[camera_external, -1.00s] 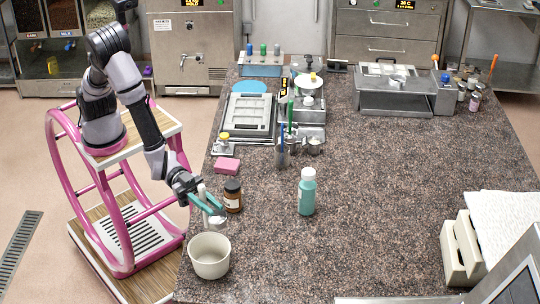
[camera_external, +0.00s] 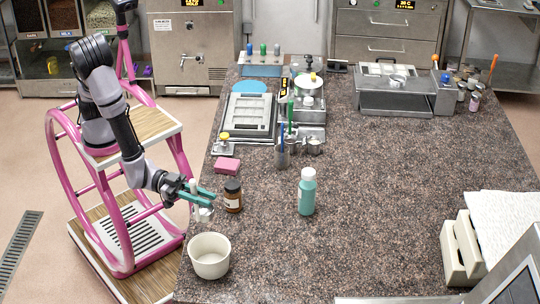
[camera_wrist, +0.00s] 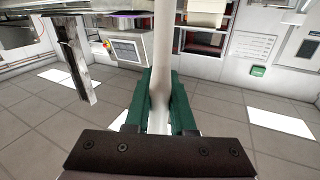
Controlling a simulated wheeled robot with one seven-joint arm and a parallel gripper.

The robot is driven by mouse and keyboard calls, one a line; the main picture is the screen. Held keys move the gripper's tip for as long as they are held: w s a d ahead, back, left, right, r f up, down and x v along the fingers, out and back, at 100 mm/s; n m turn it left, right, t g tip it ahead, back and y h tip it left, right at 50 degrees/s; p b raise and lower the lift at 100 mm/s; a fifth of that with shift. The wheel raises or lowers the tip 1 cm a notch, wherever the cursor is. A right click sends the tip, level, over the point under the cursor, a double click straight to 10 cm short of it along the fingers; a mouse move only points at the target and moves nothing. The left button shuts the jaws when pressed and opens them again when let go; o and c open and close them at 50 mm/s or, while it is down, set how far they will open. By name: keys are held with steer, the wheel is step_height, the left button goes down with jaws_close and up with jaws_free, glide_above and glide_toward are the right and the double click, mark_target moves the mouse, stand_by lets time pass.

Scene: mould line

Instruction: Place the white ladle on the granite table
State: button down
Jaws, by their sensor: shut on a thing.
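My gripper (camera_external: 205,195), with green fingers, is shut on the white ladle at the left edge of the granite table (camera_external: 370,210). In the external view the ladle's bowl (camera_external: 204,214) hangs below the fingers, and a short piece of its handle shows above them. In the wrist view the pale handle (camera_wrist: 166,65) stands upright between the green fingers (camera_wrist: 160,105). The ladle appears to be above the table's left edge; I cannot tell whether its bowl touches the top.
A brown bottle (camera_external: 233,198) stands just right of my gripper. A white pot (camera_external: 209,262) stands below it in the picture, at the table edge. A teal bottle (camera_external: 307,194) and a pink block (camera_external: 227,166) are nearby. The table's middle right is clear.

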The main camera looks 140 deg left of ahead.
steer(key=w+a+f+n+g+y, duration=0.1)
steer(key=w+a+n+g+y, duration=0.2)
steer(key=w+a, duration=1)
step_height(320, 180, down, 10)
steer(key=t, duration=0.1)
steer(key=shift+a+y, duration=0.4)
steer(key=shift+a, duration=0.05)
steer(key=c, duration=0.8)
jaws_free()
steer(key=shift+f, duration=0.15)
steer(key=shift+o, duration=0.2)
